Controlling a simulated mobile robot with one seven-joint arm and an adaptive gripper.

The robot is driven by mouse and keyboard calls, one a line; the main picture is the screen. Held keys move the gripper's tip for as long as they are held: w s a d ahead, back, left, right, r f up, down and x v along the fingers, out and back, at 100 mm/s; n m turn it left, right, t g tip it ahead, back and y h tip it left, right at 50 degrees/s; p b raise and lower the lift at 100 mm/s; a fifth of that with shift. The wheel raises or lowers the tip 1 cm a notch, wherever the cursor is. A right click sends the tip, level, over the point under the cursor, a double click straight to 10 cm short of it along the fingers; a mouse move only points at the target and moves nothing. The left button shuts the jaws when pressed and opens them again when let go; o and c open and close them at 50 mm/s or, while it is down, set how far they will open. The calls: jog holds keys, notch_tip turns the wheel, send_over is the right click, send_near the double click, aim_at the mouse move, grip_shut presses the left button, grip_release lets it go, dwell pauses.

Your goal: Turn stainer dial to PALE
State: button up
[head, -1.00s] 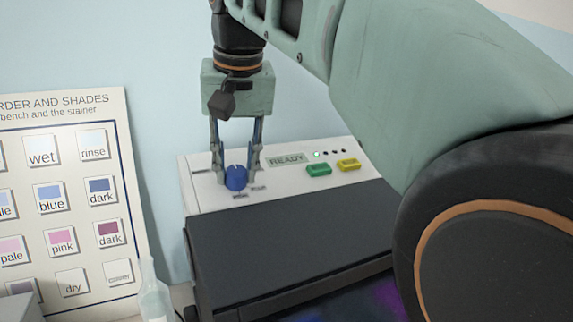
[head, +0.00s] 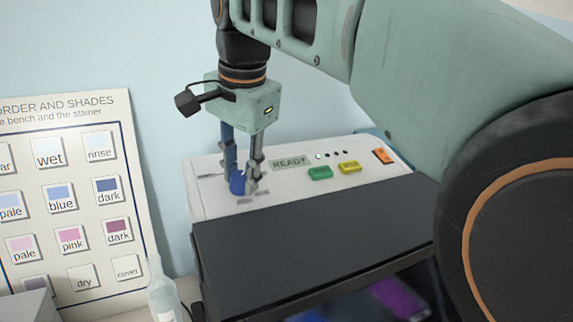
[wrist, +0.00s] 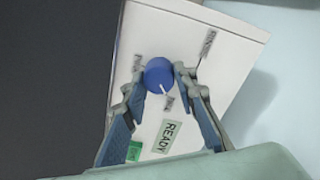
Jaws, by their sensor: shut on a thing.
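The blue stainer dial (head: 237,183) sits on the white top panel of the stainer (head: 300,180). My gripper (head: 243,182) reaches down from above, and its fingers are shut on the dial from both sides. In the wrist view the dial (wrist: 158,73) lies between the two fingertips (wrist: 158,82). A white pointer line on the dial points toward a small dark label (wrist: 169,103) near the READY display. Two other labels stand around the dial, one on its left (wrist: 138,62) and one at upper right (wrist: 208,45). The label words are too blurred to read surely.
The READY display (head: 290,162), a green button (head: 320,172), a yellow button (head: 349,167) and an orange switch (head: 384,156) are right of the dial. A shade chart (head: 80,140) stands left. A clear bottle (head: 162,292) stands at lower left, near the stainer.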

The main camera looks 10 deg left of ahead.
jog(key=shift+m+p, duration=0.35)
jog(key=shift+m, duration=0.75)
jog(key=o, duration=1.2)
jog(key=shift+c, duration=0.2)
jog(key=v, duration=1.2)
jog(key=shift+d, duration=0.1)
